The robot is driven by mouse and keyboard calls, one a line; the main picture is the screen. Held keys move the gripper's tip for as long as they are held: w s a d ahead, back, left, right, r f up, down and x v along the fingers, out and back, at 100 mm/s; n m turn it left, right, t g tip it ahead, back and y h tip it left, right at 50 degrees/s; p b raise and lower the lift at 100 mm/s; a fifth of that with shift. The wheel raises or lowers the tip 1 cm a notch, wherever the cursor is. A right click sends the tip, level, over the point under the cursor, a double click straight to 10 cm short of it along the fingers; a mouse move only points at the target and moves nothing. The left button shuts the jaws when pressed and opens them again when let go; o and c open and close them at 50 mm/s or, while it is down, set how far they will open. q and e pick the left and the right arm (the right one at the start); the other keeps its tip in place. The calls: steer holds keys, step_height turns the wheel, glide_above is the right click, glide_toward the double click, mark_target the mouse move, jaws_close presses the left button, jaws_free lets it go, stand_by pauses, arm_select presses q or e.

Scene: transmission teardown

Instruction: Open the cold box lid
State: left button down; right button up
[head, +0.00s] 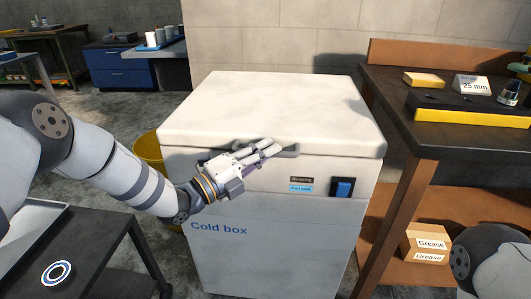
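The white cold box (275,235) stands in the middle of the head view, with "Cold box" in blue letters on its front. Its thick lid (270,105) lies flat and looks closed on the body. A grey handle (291,153) runs along the lid's front edge. My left gripper (268,149) reaches in from the left, with its fingers at the handle and partly hiding it. I cannot tell whether the fingers are closed around the handle or only beside it. My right gripper is out of view; only part of that arm shows at bottom right.
A dark workbench (455,130) stands close on the right, with a foam tray (470,108) and a "25 mm" sign (472,85). A grease box (428,243) is on its lower shelf. A yellow bin (148,150) and a dark cart (85,255) are on the left.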

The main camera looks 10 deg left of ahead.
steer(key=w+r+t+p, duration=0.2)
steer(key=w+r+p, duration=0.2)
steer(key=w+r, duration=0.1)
arm_select(q)
steer(key=w+r+b, duration=0.1)
steer(key=w+r, duration=0.3)
steer(key=r, duration=0.6)
steer(key=w+r+b, duration=0.1)
steer(key=w+r, duration=0.2)
steer(key=r, duration=0.7)
steer(key=w+r+b, duration=0.1)
steer(key=w+r, duration=0.3)
steer(key=r, duration=0.7)
steer(key=shift+w, duration=0.3)
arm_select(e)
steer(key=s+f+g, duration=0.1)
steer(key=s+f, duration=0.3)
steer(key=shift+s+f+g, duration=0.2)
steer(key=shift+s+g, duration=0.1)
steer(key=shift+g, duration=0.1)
